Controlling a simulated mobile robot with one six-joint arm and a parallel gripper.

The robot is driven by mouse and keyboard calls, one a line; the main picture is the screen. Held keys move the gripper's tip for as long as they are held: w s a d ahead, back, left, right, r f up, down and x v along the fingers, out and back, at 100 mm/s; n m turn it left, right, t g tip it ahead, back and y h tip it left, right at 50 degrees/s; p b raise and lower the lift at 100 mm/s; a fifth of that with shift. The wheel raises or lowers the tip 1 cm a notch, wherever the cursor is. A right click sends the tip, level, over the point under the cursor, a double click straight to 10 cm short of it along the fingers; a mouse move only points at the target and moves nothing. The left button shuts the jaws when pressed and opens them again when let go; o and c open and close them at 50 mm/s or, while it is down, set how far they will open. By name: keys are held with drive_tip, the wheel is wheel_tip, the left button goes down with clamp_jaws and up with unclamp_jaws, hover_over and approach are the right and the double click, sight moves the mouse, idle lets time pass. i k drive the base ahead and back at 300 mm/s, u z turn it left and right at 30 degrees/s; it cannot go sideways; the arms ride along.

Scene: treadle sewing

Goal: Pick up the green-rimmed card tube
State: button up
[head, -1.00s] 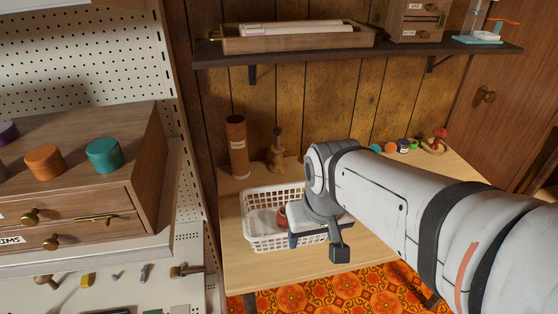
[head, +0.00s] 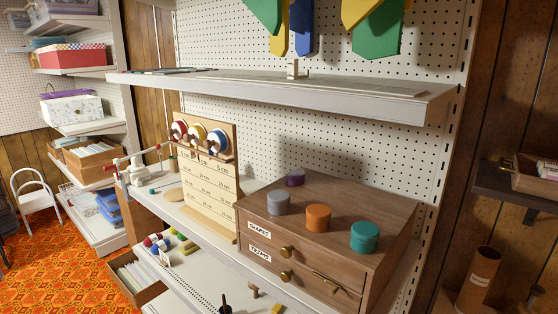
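No other card tube is clear to me in this view. My gripper and arm are out of view, so I cannot tell how the gripper sits relative to the tube.
A wooden drawer cabinet (head: 300,240) with grey, purple, orange and teal round tins on top fills the middle shelf. A long white shelf (head: 300,90) runs above it. A ribbon board (head: 208,185) stands left. Patterned floor (head: 50,255) is open at far left.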

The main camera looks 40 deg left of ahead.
sight(173, 166)
drive_tip(key=u, duration=2.45)
drive_tip(key=k, duration=1.3)
drive_tip(key=u, duration=0.9)
drive_tip(key=i, duration=1.3)
drive_tip(key=u, duration=0.3)
drive_tip(key=i, duration=1.7)
drive_tip(key=z, duration=0.35)
drive_tip(key=i, duration=1.55)
drive_tip(key=z, duration=0.7)
